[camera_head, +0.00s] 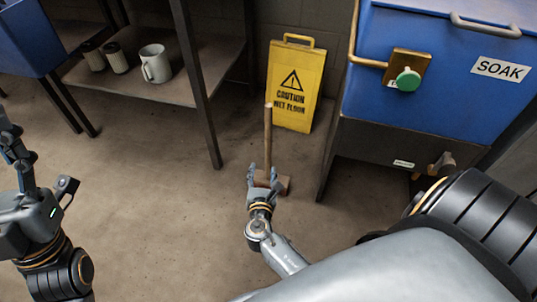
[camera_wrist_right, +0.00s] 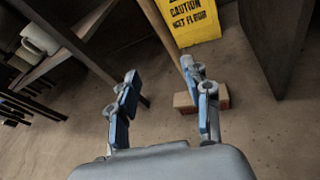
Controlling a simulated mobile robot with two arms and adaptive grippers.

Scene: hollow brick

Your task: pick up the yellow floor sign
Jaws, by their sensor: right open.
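The yellow floor sign (camera_head: 297,85) stands upright near the back wall, between the shelf and the blue cabinet. Its lettering reads CAUTION WET FLOOR. Its lower part also shows at the top of the right wrist view (camera_wrist_right: 192,22). My right gripper (camera_head: 263,168) is open and empty, low in front of the sign and apart from it; its two spread fingers show in the wrist view (camera_wrist_right: 158,70). A wooden pole partly overlaps the sign's left edge in the head view. My left gripper (camera_head: 42,152) is open and empty at the far left.
The wooden pole (camera_head: 268,140) rises from a brown block (camera_head: 284,183) on the floor, close behind my right gripper. A shelf with mugs (camera_head: 155,64) stands left, the blue SOAK cabinet (camera_head: 440,70) right. Open floor (camera_head: 150,200) lies in front.

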